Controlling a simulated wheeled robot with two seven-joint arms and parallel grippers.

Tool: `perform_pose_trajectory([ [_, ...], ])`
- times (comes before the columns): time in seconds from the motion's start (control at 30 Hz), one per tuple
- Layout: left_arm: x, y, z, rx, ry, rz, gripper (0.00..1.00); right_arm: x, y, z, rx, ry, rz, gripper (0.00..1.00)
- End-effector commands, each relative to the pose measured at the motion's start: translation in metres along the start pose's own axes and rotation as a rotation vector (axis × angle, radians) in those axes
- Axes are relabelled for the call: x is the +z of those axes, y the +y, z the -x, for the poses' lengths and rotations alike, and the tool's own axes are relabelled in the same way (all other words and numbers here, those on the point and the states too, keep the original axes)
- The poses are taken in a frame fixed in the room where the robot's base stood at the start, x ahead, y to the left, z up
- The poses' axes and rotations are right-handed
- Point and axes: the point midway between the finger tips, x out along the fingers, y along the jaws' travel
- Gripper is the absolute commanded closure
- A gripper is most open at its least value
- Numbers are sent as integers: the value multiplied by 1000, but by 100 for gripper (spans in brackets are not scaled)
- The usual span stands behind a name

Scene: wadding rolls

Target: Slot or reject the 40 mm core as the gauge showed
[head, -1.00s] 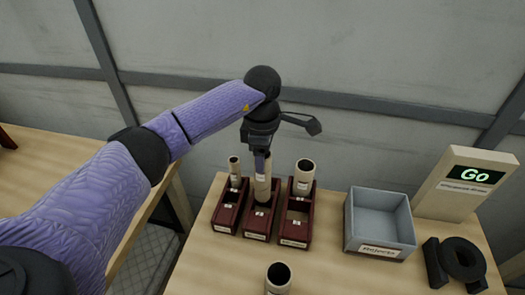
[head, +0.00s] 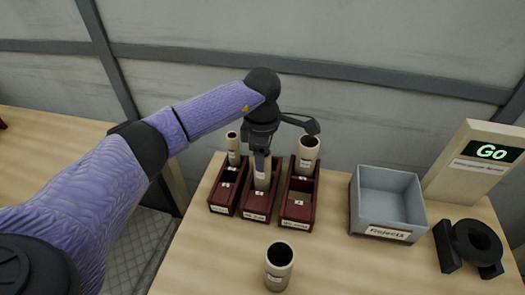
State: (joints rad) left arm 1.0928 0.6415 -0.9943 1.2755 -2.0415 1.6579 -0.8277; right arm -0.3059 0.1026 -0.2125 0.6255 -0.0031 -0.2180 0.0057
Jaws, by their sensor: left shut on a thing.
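My left gripper (head: 262,158) is shut on a pale cardboard core (head: 261,176), held upright at the middle dark red rack (head: 257,204). The core's lower end is at a slot of that rack; I cannot tell whether it is fully seated. The display (head: 490,152) reads "Go" in green. The grey rejects box (head: 388,203) is empty and stands right of the racks. A black ring-shaped gauge (head: 476,246) sits at the right. My right gripper is not in view.
A narrow core (head: 233,148) stands in the left rack (head: 225,196) and a wider one (head: 307,154) in the right rack (head: 298,209). Another wide core (head: 279,266) stands alone at the table's front. Table between it and the box is clear.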

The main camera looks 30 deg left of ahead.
Motion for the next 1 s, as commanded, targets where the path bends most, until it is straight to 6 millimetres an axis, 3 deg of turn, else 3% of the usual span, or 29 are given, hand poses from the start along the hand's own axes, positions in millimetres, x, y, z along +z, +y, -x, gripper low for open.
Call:
perform_pose_trajectory([
  [0.07,0,0,1,0,0,0,76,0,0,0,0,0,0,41],
  [0.1,0,0,1,0,0,0,36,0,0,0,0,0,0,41],
  [0.27,0,0,1,0,0,0,2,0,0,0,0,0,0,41],
  [0.57,0,0,8,2,-1,0,1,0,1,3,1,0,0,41],
  [0.8,0,1,69,5,-1,1,1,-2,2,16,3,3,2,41],
  [1.0,0,0,98,1,-1,1,1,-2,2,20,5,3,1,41],
])
